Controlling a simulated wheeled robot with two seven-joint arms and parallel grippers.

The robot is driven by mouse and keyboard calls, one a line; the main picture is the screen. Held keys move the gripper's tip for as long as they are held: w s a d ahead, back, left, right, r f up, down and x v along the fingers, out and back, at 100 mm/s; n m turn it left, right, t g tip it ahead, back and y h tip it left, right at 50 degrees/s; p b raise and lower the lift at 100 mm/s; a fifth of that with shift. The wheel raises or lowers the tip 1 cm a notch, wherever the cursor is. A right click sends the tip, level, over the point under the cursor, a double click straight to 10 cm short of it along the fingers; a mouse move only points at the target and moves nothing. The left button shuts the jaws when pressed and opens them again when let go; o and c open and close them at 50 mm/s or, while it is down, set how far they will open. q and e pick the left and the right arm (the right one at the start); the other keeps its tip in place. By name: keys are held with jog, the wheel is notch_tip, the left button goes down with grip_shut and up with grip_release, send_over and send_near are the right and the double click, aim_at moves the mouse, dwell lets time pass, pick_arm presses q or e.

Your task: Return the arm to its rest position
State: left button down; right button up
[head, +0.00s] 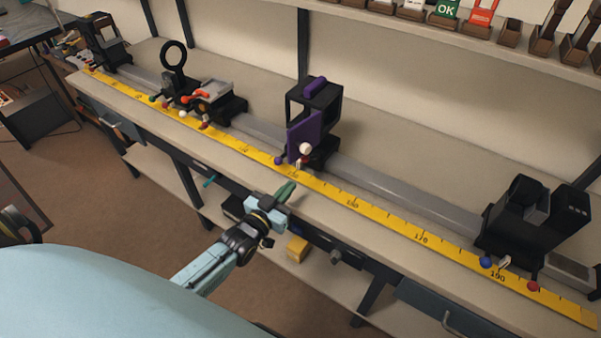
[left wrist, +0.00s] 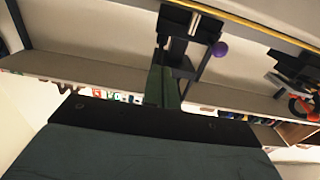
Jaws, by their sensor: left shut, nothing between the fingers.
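My left gripper (head: 285,191) is in the lower middle of the head view, at the front edge of the workbench. Its green fingers are shut with nothing between them. The fingers (left wrist: 163,86) also show in the left wrist view, pressed together. The gripper is apart from the purple-panelled holder (head: 303,137) on the rail, which stands behind it. My right gripper is not in view.
A grey rail (head: 385,186) and a yellow ruler (head: 352,202) run along the workbench. A black lens ring holder (head: 173,58), a carriage with orange parts (head: 209,94) and a large black unit (head: 532,222) stand on the rail. A shelf with bins (head: 510,33) is behind.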

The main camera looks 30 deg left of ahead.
pick_arm(q)
jog(key=shift+s+f, duration=0.1)
jog(key=shift+s, duration=0.65)
jog(key=s+d+f+g, duration=0.1)
jog(key=s+f+g, duration=0.4)
jog(key=s+f, duration=0.6)
jog(key=s+d+f+g, duration=0.1)
jog(key=s+f+g, duration=0.3)
jog(key=s+f, duration=0.75)
jog(key=s+d+f+g, duration=0.1)
jog(key=s+f+g, duration=0.3)
jog(key=s+f, duration=0.3)
jog(key=s+d+f+m+g+y+b, duration=0.1)
jog(key=s+f+g, duration=0.3)
jog(key=s, duration=0.9)
notch_tip(320, 180, down, 3)
jog(key=shift+r+m, duration=0.1)
jog(key=shift+m, duration=0.2)
